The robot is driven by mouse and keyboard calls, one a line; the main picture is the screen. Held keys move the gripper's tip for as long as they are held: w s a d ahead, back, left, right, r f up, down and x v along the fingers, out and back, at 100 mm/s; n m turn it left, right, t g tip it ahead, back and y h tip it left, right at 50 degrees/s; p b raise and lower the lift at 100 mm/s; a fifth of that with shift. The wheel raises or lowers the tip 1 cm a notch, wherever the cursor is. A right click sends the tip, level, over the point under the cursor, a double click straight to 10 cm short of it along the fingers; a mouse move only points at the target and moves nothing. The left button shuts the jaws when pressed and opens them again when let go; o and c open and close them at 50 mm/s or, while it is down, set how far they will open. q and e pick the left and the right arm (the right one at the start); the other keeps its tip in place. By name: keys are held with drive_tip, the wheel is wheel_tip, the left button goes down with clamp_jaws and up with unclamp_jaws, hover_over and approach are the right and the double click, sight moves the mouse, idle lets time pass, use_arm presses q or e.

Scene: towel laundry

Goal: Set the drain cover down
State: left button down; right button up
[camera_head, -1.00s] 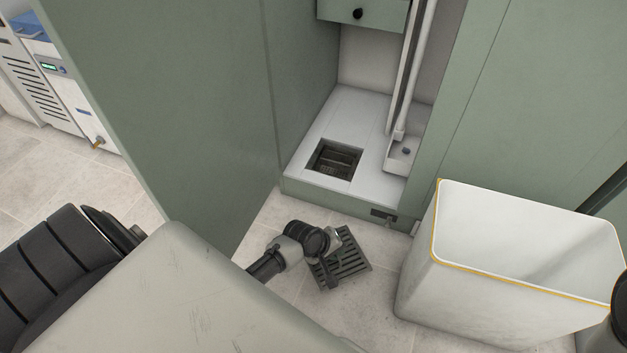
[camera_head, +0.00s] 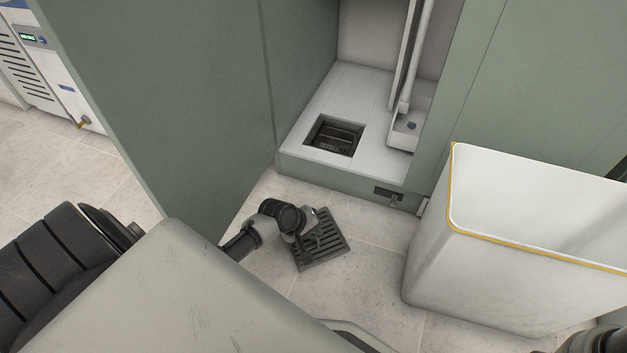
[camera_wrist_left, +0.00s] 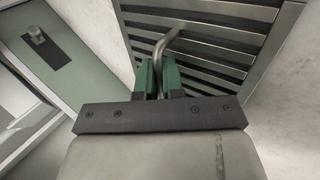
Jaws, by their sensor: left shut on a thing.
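The drain cover (camera_head: 331,247) is a dark slatted square grate, low over the pale floor tiles in front of the cabinet. I cannot tell whether it touches the floor. In the left wrist view the drain cover (camera_wrist_left: 215,47) fills the upper right, with a bent metal handle (camera_wrist_left: 162,45) on it. My left gripper (camera_head: 311,222) is shut on that handle; its green fingertips (camera_wrist_left: 160,75) show either side of it. The square drain opening (camera_head: 335,136) is uncovered in the white cabinet floor, with a dark basket-like piece inside. My right gripper does not show clearly.
A white bin (camera_head: 433,250) with a yellow rim stands at the right. A green cabinet door (camera_head: 170,110) stands open at the left. A small latch (camera_head: 391,195) sits on the cabinet's front base. Bare floor lies between the grate and the bin.

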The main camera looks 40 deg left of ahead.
use_arm(q)
drive_tip(key=c, duration=1.3)
unclamp_jaws()
drive_tip(key=shift+f, duration=0.1)
drive_tip(key=shift+o, duration=0.2)
